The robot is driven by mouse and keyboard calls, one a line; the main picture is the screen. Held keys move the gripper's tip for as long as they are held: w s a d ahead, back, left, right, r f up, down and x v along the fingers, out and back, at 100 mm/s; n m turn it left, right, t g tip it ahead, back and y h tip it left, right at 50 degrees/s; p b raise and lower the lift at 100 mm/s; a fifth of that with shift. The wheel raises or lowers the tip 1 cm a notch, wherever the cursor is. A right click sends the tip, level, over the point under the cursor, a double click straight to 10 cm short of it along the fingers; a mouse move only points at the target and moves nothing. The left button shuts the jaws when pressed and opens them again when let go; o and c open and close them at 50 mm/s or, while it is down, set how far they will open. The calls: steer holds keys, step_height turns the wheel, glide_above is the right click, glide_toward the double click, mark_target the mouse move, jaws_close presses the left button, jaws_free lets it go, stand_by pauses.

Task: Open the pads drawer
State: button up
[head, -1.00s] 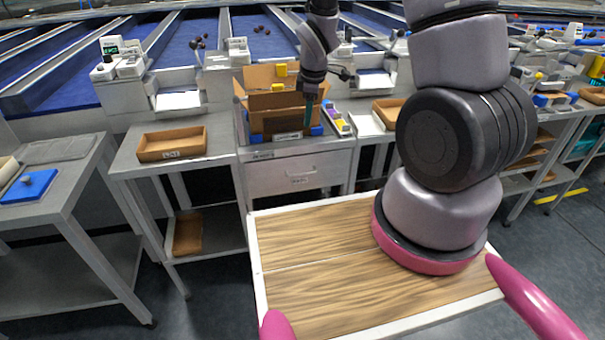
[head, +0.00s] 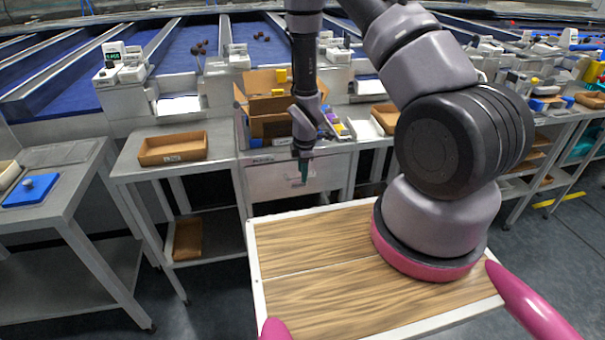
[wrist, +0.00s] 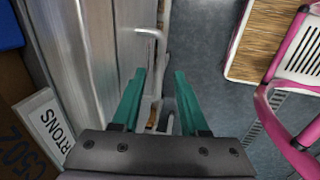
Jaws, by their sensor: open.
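A light grey drawer front (head: 268,182) sits under the middle workbench in the head view and looks shut. A pale bent metal bar, seemingly the drawer handle (wrist: 150,33), shows just beyond the fingertips. I cannot tell whether the fingers touch it.
On the bench above stands an open cardboard box (head: 262,104); a cartons sign (wrist: 45,122) shows at left in the wrist view. A brown tray (head: 172,149) lies on the left table. My wood-topped base (head: 320,240) is in front, with a floor gap between.

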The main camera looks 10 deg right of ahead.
steer(key=shift+w+f, duration=0.1)
steer(key=shift+f, duration=0.5)
jaws_close()
stand_by(1.1)
